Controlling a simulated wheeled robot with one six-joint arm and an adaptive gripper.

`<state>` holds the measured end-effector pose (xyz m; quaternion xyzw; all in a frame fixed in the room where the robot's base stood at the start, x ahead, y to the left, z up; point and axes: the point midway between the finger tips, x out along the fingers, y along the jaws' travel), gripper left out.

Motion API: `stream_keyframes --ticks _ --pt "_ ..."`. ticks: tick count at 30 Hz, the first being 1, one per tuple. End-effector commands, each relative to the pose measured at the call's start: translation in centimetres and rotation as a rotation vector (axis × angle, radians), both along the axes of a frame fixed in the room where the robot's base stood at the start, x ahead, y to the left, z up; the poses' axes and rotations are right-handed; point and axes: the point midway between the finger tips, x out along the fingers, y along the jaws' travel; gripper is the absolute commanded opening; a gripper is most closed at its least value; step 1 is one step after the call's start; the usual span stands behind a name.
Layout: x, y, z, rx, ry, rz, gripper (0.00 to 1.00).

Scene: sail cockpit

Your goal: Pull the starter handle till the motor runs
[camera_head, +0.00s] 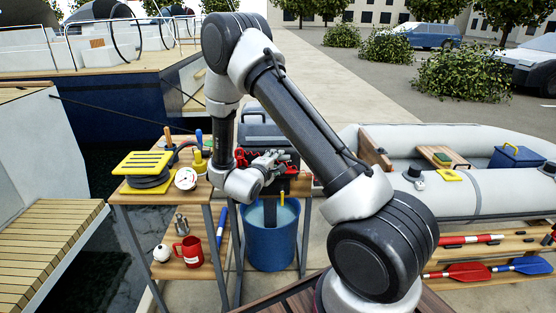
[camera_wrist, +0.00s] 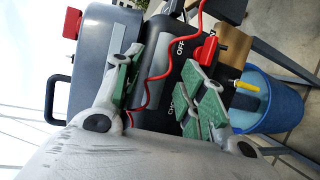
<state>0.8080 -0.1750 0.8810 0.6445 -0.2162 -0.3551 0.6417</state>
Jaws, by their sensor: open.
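The motor shows in the head view as a grey cowling (camera_head: 266,137) on a stand behind my gripper (camera_head: 268,162). In the wrist view the cowling (camera_wrist: 100,60) fills the left, with a black front panel (camera_wrist: 172,85) lettered OFF. My gripper (camera_wrist: 165,88) is open in front of this panel, its green-padded fingers apart with nothing seen held. A red coiled cord (camera_wrist: 152,78) runs behind and between the fingers. A red clip-like part (camera_wrist: 205,48) sits beside the OFF lettering. Another red part (camera_wrist: 72,22) is at the upper left. I cannot tell which part is the starter handle.
A blue bucket (camera_head: 272,240) of water stands below the motor. A wooden bench (camera_head: 125,197) at the left holds a yellow-topped item (camera_head: 143,163) and tools. A red jug (camera_head: 188,250) is on its lower shelf. A grey inflatable boat (camera_head: 480,195) lies at the right.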

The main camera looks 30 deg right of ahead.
Motion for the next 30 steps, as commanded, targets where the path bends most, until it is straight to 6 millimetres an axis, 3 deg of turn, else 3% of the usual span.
stream_keyframes --ticks 6,14,21,30 --pt "1.4 -1.6 -0.4 0.001 -0.001 -0.001 0.41" --pt "1.6 -1.7 -0.4 0.001 -0.001 0.0 0.41" --pt "1.5 -1.7 -0.4 0.001 -0.001 0.001 0.01" --pt "1.3 -1.6 -0.4 0.001 0.001 0.001 0.0"
